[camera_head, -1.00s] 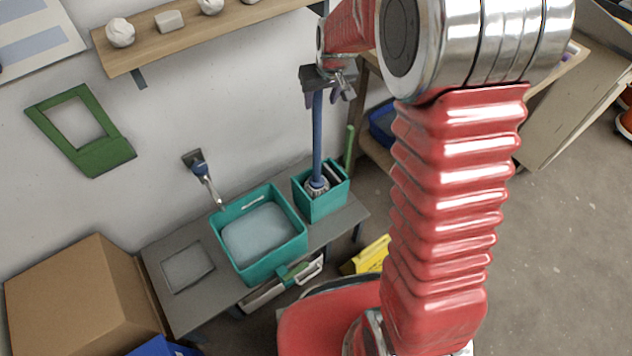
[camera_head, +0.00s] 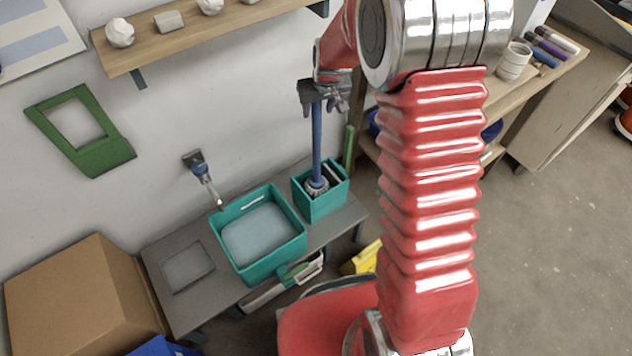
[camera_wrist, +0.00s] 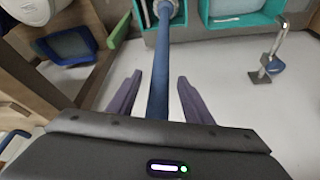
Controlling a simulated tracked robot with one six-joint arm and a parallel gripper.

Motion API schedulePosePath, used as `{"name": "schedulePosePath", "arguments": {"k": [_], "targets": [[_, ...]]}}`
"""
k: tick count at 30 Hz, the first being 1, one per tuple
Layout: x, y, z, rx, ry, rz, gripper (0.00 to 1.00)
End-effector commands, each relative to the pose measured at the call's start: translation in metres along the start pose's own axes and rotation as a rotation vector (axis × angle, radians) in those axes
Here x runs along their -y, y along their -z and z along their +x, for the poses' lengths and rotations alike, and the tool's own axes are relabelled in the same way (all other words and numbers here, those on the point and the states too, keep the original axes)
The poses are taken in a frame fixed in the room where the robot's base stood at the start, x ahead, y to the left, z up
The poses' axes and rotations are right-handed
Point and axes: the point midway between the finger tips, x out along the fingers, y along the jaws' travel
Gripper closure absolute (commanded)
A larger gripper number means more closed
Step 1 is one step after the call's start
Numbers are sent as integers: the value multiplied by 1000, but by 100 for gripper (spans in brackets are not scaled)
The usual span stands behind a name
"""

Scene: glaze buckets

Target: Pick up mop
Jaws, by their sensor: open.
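The mop (camera_head: 317,145) has a blue handle and stands upright, its grey head in the small teal bucket (camera_head: 322,204). My gripper (camera_head: 324,108) is near the top of the handle, its jaws open. In the wrist view, the mop handle (camera_wrist: 160,70) runs between the two purple fingers of my gripper (camera_wrist: 159,78), with a gap on each side. The handle's upper end is hidden behind the gripper body there.
A larger teal basin (camera_head: 245,270) of pale liquid stands left of the bucket on the grey bench (camera_head: 190,312). A tap (camera_head: 205,180) is on the wall. A wooden shelf (camera_head: 200,38) runs above. A cardboard box (camera_head: 80,295) stands at lower left.

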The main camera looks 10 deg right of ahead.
Motion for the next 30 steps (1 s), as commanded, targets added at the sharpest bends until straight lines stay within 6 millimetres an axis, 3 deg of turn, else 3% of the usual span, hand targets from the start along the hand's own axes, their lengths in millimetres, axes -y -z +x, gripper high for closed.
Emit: {"name": "schedulePosePath", "arguments": {"k": [9,26,30], "targets": [[0,0,32,1,1,-1,54],[1,0,34,0,0,-1,54],[1,0,34,1,0,-1,63]]}}
